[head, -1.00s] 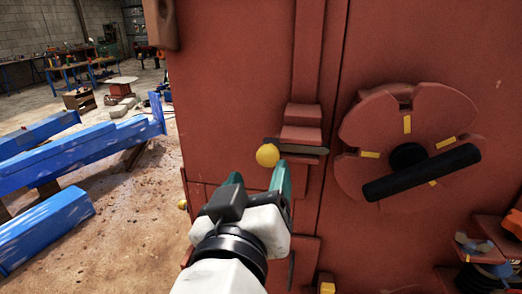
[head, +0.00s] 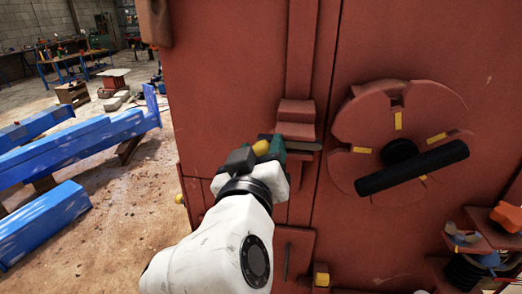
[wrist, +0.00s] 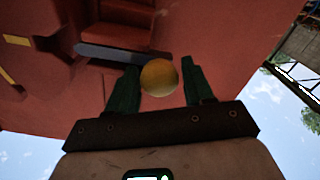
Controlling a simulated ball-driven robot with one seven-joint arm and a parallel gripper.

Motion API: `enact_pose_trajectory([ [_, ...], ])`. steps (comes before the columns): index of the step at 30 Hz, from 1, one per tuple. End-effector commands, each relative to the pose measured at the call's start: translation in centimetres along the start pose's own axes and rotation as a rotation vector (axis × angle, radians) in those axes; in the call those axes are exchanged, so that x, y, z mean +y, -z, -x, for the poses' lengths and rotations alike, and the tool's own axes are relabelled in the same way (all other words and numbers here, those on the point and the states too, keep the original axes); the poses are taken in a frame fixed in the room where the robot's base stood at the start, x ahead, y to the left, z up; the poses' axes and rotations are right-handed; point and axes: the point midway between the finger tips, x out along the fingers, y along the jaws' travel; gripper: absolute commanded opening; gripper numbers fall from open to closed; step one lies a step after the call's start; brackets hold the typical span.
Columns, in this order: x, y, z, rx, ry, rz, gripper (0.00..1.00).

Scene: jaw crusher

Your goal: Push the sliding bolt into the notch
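The sliding bolt is a flat grey bar (head: 305,146) in a red bracket (head: 297,112) on the red machine face, with a yellow ball knob (head: 261,148) at its left end. The bar also shows in the wrist view (wrist: 115,54). My gripper (wrist: 163,76) is open, its green fingers on either side of the yellow knob (wrist: 158,77). The knob looks closer to the left finger; whether it touches cannot be told. To the right is a round red disc (head: 440,110) with notches in its rim, one at its left edge facing the bolt's right end.
A black bar handle (head: 412,168) crosses the disc, with yellow marks around it. A lower bracket with another yellow knob (head: 321,275) sits below. Blue beams (head: 80,145) lie on the floor at left. Orange and grey parts (head: 480,230) are at lower right.

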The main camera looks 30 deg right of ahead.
Motion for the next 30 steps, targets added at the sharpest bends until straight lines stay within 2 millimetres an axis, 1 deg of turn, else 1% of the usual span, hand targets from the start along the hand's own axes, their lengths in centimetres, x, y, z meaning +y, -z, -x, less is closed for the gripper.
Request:
enact_pose_trajectory([
  [1, 0.0, 0.0, 0.0, 0.0, 0.0, 0.0, 0.47],
  [2, 0.0, 0.0, 0.0, 0.0, 0.0, 0.0, 0.44],
  [15, 0.0, 0.0, 0.0, 0.0, 0.001, 0.0, 0.02],
  [16, 0.0, 0.0, 0.0, 0.0, 0.001, 0.0, 0.0],
  [20, 0.0, 0.0, 0.0, 0.0, 0.001, 0.0, 0.0],
  [22, 0.3, -0.1, 0.0, 0.0, 0.0, 0.0, 0.0],
  [27, 2.8, -1.1, 0.0, -0.001, -0.002, -0.001, 0.0],
  [30, 3.8, -1.6, 0.0, -0.001, -0.001, 0.001, 0.0],
])
